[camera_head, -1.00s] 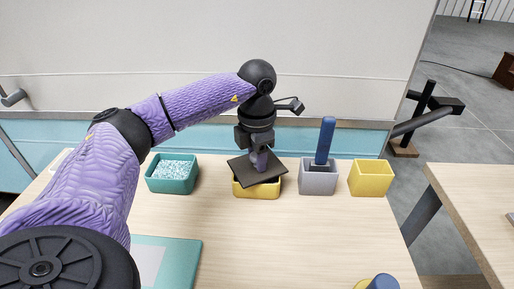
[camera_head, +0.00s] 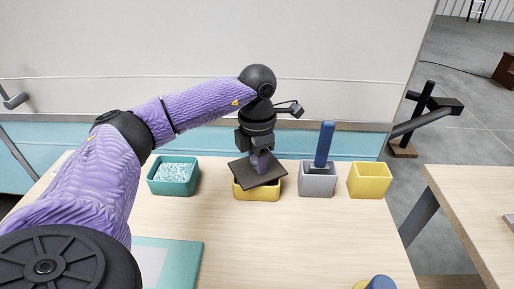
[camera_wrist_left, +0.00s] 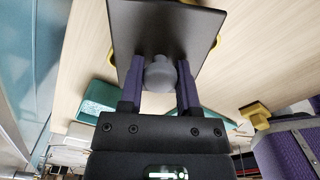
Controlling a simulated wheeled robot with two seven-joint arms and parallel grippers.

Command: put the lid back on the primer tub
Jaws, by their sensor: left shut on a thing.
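My left gripper (camera_head: 260,165) points down, its fingers shut on the round grey knob (camera_wrist_left: 160,74) of a dark square lid (camera_head: 252,176). In the left wrist view the lid (camera_wrist_left: 150,30) spreads out beyond the fingers. It is turned askew over a yellow tub (camera_head: 258,194), which I take to be the primer tub. The lid hides the tub's opening and most of its rim; I cannot tell whether they touch. Yellow edges of the tub show on both sides of the lid in the wrist view.
A teal tub (camera_head: 156,187) of pale granules stands to the left. A grey tub (camera_head: 317,184) holding a blue-handled tool (camera_head: 324,145) and another yellow tub (camera_head: 369,184) stand to the right. A teal board (camera_head: 188,262) lies in front; the table's middle is clear.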

